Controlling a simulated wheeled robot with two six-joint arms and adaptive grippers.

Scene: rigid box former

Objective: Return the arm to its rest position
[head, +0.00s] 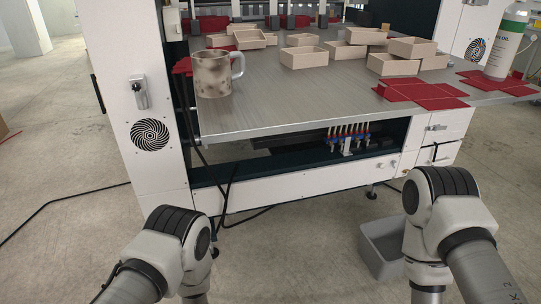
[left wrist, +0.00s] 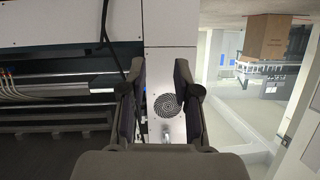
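My left gripper (left wrist: 160,68) shows in the left wrist view with its two dark fingers apart and nothing between them. It is open and points toward the white machine panel with a round black vent (left wrist: 167,105). In the head view both of my arms are bent low at the bottom, in front of the machine, and neither gripper shows there. My right gripper is out of view. Neither arm is touching the machine's table (head: 290,98) in the head view.
A speckled mug (head: 212,75) stands near the table's left front edge. Several open beige boxes (head: 304,57), red flat blanks (head: 420,92) and a white bottle (head: 505,42) are on the table. A grey bin (head: 382,250) stands on the floor by my right arm. Dark cables (head: 70,195) cross the floor.

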